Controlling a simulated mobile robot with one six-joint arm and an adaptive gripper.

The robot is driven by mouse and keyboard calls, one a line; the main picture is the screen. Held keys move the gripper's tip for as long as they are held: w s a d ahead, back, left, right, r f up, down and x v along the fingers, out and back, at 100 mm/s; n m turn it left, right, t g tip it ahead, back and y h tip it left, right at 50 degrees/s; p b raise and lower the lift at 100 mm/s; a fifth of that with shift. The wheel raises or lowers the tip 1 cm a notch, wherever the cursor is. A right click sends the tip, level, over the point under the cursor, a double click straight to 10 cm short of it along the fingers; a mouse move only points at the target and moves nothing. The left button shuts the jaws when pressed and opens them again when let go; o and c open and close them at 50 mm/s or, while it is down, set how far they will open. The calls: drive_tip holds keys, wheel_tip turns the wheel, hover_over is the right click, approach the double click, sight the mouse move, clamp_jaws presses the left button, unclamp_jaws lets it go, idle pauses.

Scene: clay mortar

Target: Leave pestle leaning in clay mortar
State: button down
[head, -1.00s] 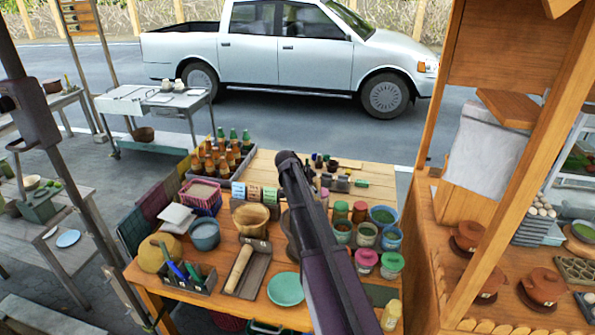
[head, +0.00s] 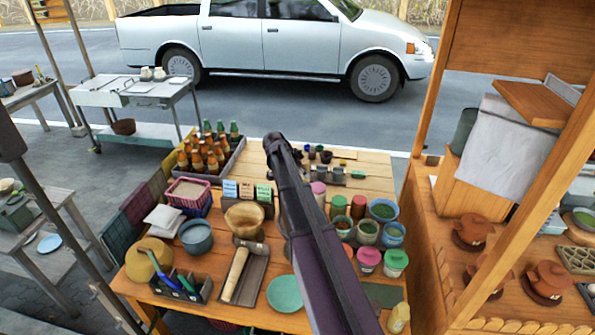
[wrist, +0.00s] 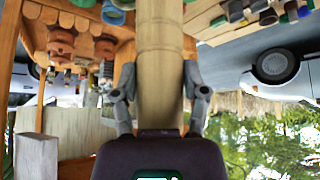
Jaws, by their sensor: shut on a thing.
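My gripper (wrist: 160,100) is shut on a thick, pale tan ringed cylinder, which I take for the pestle (wrist: 160,55). It runs up out of the top of the wrist view, so its far end is hidden. In the head view my dark arm hides the gripper and the held piece. A tan tapered bowl (head: 244,217), which may be the mortar, stands on the wooden table left of my arm. A darker brown round thing (head: 284,222) beside it is mostly hidden behind my arm. I cannot tell for sure which is the clay mortar.
A pale wooden rod (head: 236,273) lies in a grey tray in front of the bowl. A teal plate (head: 284,294), a blue-grey bowl (head: 195,236), bottles (head: 205,154) and jars (head: 368,257) crowd the table (head: 262,165). A wooden stall post (head: 425,130) stands to the right.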

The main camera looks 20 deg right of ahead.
drive_tip(key=shift+a+r, duration=0.1)
drive_tip(key=shift+f, duration=0.2)
idle(0.4)
wheel_tip(320, 180, down, 19)
drive_tip(key=b, duration=1.9)
idle(0.3)
idle(0.5)
drive_tip(key=shift+c, duration=0.2)
unclamp_jaws()
drive_tip(key=shift+a, duration=0.1)
drive_tip(key=shift+r, duration=0.1)
